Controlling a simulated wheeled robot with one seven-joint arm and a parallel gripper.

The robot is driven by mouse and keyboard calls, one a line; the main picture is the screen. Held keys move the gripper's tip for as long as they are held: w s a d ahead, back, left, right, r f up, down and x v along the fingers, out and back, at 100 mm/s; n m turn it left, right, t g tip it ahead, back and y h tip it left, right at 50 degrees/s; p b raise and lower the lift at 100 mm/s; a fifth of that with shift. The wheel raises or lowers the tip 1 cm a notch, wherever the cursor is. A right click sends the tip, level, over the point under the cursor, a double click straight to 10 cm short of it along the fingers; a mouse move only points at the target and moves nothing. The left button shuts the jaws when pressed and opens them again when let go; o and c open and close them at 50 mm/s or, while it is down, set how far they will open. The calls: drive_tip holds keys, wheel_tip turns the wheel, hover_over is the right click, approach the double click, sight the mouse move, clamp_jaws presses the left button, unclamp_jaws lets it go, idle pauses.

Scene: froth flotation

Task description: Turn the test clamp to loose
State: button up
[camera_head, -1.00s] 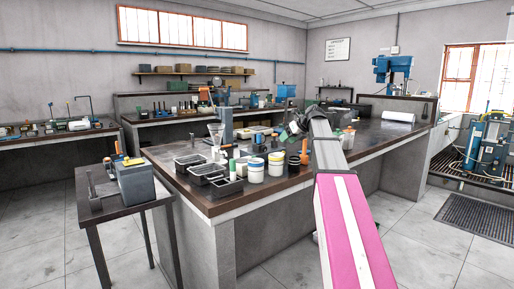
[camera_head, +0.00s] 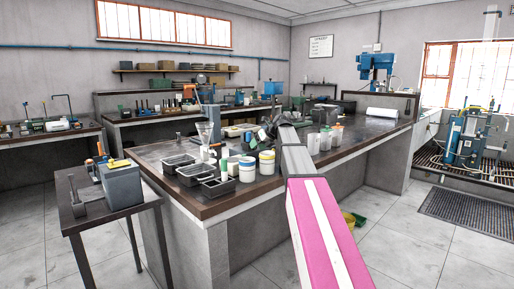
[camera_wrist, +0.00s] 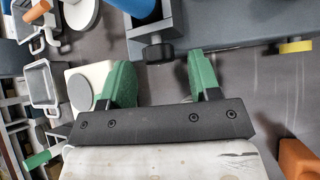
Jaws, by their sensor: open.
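My gripper (camera_wrist: 161,78) is open in the wrist view, its two green fingers apart with nothing between the tips. Just beyond the tips is a black knob (camera_wrist: 157,52) under a blue cylinder (camera_wrist: 133,6), at the edge of a grey body (camera_wrist: 215,28). A yellow-topped knob (camera_wrist: 296,46) is on the same body to the right. I cannot tell for sure which part is the test clamp. In the head view my gripper (camera_head: 268,128) is small and dark over the bench (camera_head: 350,141), and the spot in front of it is partly hidden by my arm.
Grey trays (camera_wrist: 42,84) and a white tub with a grey lid (camera_wrist: 82,92) are close on the left in the wrist view; an orange thing (camera_wrist: 297,158) is at lower right. White tubs (camera_head: 247,169) stand on the bench's near side.

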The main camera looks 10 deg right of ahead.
drive_tip(key=shift+w+a+f, duration=0.2)
drive_tip(key=shift+a+f, duration=0.1)
drive_tip(key=shift+f, duration=0.05)
drive_tip(key=c, duration=0.9)
drive_tip(key=shift+c, duration=0.2)
drive_tip(key=h, duration=0.1)
drive_tip(key=n+t+h, duration=0.2)
drive_tip(key=shift+s+a, duration=0.25)
drive_tip(key=n+t+h, duration=0.2)
drive_tip(key=t+h, duration=0.1)
drive_tip(key=shift+a+f+n+h, duration=0.1)
drive_tip(key=shift+n+h, duration=0.2)
